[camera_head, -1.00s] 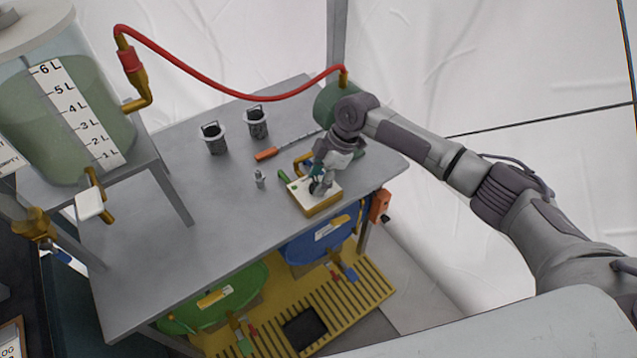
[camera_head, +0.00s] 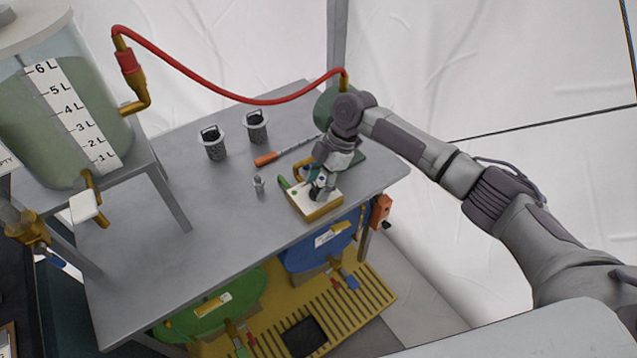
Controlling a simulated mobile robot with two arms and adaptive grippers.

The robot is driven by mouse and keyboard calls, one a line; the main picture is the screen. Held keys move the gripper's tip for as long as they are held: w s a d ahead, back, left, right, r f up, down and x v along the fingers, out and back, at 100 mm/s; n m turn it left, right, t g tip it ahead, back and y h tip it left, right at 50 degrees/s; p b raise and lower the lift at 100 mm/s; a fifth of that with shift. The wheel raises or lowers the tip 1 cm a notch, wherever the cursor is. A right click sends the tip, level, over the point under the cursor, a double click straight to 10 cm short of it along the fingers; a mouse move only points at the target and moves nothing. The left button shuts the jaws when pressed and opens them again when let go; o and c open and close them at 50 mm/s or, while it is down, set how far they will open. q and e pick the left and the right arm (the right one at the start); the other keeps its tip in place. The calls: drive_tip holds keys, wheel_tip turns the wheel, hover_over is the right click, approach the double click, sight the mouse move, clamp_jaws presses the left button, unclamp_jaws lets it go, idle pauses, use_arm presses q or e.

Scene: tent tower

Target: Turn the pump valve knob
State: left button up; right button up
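A small box with a white top and yellow sides (camera_head: 322,213) sits near the front right edge of the grey table. My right gripper (camera_head: 317,192) is down at the top of this box, pointing downward. A dark round part shows at its fingertips; I cannot tell whether it is the pump valve knob or part of the gripper. The fingers are too small and overlapped to show whether they are open or shut. Behind my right wrist is a green pump body (camera_head: 324,104) with a red hose (camera_head: 245,100) on top. My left gripper is not in view.
On the grey table (camera_head: 190,262) stand two mesh baskets (camera_head: 214,147), a small metal fitting (camera_head: 258,185) and an orange-handled tool (camera_head: 266,159). A clear tank of green liquid (camera_head: 45,120) is at left. Green and blue drums (camera_head: 322,245) stand below the table.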

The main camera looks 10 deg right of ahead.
drive_tip(key=shift+o, duration=1.3)
